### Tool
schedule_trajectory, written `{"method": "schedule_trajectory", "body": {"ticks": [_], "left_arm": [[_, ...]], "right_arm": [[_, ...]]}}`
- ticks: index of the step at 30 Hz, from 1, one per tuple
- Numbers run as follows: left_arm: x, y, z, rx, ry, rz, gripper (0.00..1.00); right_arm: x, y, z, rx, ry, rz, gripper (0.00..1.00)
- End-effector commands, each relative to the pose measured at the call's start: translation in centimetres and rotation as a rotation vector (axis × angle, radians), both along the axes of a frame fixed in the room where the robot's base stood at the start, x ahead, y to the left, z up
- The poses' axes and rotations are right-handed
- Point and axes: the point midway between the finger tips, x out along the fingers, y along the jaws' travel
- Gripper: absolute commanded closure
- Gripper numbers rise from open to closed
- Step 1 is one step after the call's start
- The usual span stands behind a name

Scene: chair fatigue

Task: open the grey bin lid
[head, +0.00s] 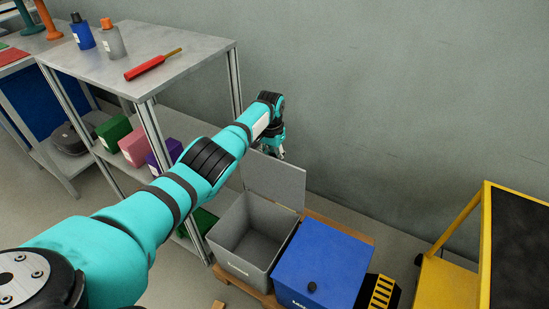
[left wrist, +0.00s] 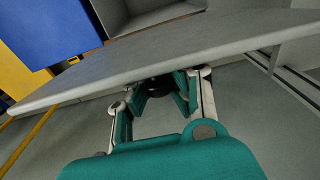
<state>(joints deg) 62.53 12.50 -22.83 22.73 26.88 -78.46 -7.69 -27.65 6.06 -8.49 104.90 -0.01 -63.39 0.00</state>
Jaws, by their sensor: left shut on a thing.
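The grey bin (head: 228,262) stands on the floor on a wooden pallet, and its inside shows, empty as far as I can see. Its grey lid (head: 276,184) stands raised, roughly upright, at the bin's back edge. My left gripper (head: 280,154) is behind the lid's upper part, partly hidden by it. In the left wrist view the lid (left wrist: 180,48) runs across the picture, and the gripper's fingers (left wrist: 160,88) are closed around a dark knob (left wrist: 158,85) on the lid's outer face. My right gripper is not in view.
A blue bin (head: 325,262) with a shut lid and dark knob stands right of the grey one. A metal shelf (head: 190,68) with bottles and boxes stands at the left. A yellow-framed cart (head: 455,275) is at the right. The wall is close behind.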

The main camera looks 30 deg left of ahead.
Motion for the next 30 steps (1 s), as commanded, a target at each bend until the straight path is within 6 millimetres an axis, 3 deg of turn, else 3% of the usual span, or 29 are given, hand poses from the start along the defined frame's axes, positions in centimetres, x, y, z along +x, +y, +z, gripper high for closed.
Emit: {"method": "schedule_trajectory", "body": {"ticks": [1,10,12,20,30], "left_arm": [[0.67,0.56,1.09,0.009,-0.021,0.003,1.0],[0.73,0.54,1.18,0.01,-0.023,0.003,1.0],[0.74,0.53,1.2,0.01,-0.023,0.003,0.86],[0.57,0.32,0.92,0.007,-0.017,0.002,0.54],[0.4,0.13,0.87,0.003,-0.011,0.0,0.54]], "right_arm": [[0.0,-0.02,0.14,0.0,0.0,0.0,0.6],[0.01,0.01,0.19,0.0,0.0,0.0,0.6],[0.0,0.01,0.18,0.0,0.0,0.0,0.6],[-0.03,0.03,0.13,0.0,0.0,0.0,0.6],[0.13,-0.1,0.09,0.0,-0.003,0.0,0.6]]}}
